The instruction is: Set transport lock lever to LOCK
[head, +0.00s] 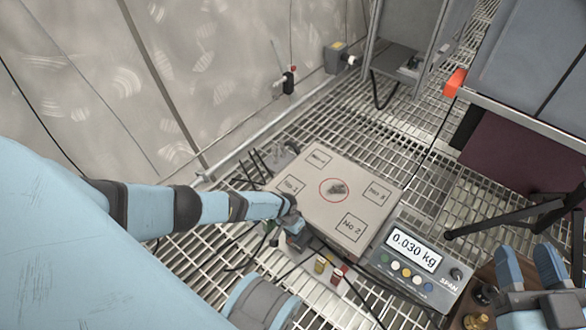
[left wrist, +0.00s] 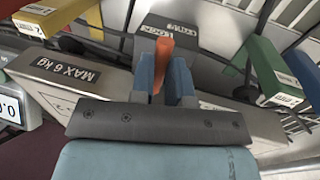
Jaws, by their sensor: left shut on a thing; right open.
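In the left wrist view, an orange lever (left wrist: 162,58) stands up between the two blue fingers of my left gripper (left wrist: 166,78), which is shut on it. Behind the lever is a dark block (left wrist: 187,38) with white lettering that appears upside down and is hard to read. In the head view my left gripper (head: 291,222) is at the near left edge of the scale platform (head: 312,208), and it hides the lever there. My right gripper (head: 530,262) is open and empty at the lower right.
A display unit (head: 418,268) reading 0.030 kg stands right of the platform. A small grey object (head: 338,188) lies in the platform's red circle. Small coloured items (head: 337,275) and cables are near its front edge. A black stand leg (head: 500,215) is at the right.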

